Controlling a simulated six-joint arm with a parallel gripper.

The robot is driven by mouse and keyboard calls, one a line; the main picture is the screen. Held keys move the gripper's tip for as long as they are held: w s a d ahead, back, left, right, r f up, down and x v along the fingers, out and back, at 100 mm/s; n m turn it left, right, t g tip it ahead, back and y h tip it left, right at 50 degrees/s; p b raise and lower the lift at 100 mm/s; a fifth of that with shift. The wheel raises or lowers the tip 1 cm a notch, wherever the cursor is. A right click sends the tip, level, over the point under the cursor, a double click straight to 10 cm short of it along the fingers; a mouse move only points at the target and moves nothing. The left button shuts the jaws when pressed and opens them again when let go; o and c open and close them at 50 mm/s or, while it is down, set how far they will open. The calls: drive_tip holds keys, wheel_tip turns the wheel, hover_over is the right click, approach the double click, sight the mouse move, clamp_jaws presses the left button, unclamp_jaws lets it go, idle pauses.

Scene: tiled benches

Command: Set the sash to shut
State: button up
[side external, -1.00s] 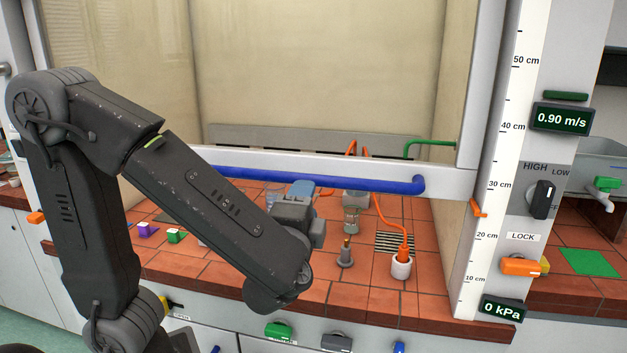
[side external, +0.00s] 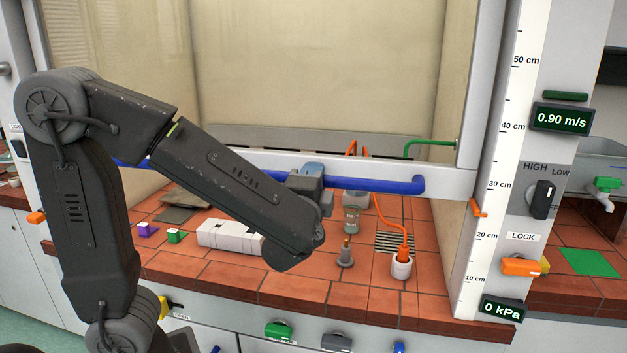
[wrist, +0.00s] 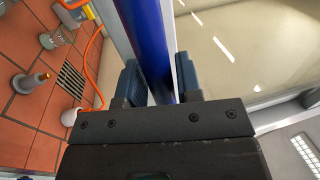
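The glass sash is raised, with its bottom rail (side external: 350,169) near the 30 cm level of the scale (side external: 490,150). A blue handle bar (side external: 385,185) runs along the front of the rail. My gripper (side external: 306,180) is at the bar, right of its middle. In the wrist view, the blue bar (wrist: 146,40) passes between the two fingers of my gripper (wrist: 160,80). The fingers stand apart on either side of it and do not look closed on it. An orange marker (side external: 479,208) sits beside the scale.
Under the sash on the tiled bench stand a white block (side external: 230,237), a small burner-like post (side external: 346,253), a white cup with an orange cable (side external: 401,266) and a glass bottle (side external: 351,218). An orange lock knob (side external: 521,266) is on the right post.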

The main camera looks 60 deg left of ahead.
sight(313, 298)
clamp_jaws()
drive_tip(key=shift+f, duration=0.15)
wheel_tip(313, 298, down, 25)
drive_tip(key=shift+r, duration=0.1)
idle(0.5)
drive_tip(key=shift+o, duration=1.8)
unclamp_jaws()
